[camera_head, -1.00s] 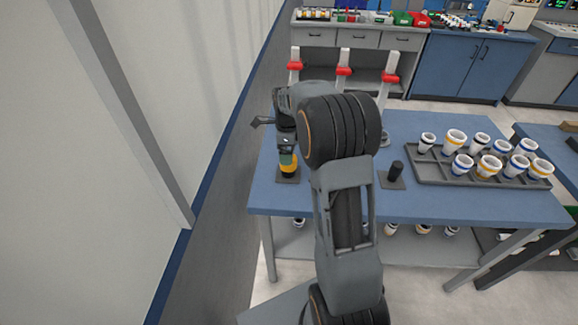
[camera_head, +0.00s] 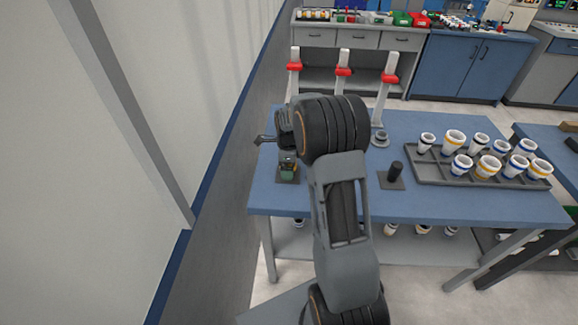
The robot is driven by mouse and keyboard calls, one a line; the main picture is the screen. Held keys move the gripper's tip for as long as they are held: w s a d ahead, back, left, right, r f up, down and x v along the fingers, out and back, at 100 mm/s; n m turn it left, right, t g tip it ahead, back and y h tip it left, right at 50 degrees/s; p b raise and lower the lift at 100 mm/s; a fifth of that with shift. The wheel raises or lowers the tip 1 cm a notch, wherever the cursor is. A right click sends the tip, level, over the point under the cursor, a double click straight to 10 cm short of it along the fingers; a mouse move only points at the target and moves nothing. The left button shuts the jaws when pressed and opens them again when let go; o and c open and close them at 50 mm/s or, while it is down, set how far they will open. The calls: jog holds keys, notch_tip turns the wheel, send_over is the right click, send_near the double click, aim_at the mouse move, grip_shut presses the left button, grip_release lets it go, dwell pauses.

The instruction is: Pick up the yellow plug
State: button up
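My gripper (camera_head: 287,173) points down over a small dark square base (camera_head: 290,180) near the left end of the blue table. Its body is seen from behind and above, and its fingers cannot be made out clearly. The yellow plug does not show clearly now; it appears to be hidden behind my gripper at this base. I cannot tell whether the fingers are open or shut, or whether they touch the plug.
A dark post (camera_head: 396,169) stands on another square base on the blue table (camera_head: 330,203). A grey tray (camera_head: 432,178) with several white cups banded in yellow or blue is at the right. Clamp stands with red parts (camera_head: 343,72) rise at the back edge. A wall is left.

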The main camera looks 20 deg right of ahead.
jog(key=c, duration=1)
jog(key=shift+r, duration=0.15)
jog(key=shift+r, duration=0.2)
jog(key=r, duration=0.3)
jog(key=shift+s+r, duration=0.15)
jog(key=shift+s, duration=0.05)
jog(key=s+a+r, duration=0.1)
jog(key=s+r, duration=0.2)
jog(key=s, duration=0.1)
jog(key=s+a+r, duration=0.1)
jog(key=s+r, duration=0.2)
jog(key=s, duration=0.2)
jog(key=s+a+r+b, duration=0.1)
jog(key=s+r, duration=0.2)
jog(key=s, duration=0.1)
jog(key=shift+s, duration=0.15)
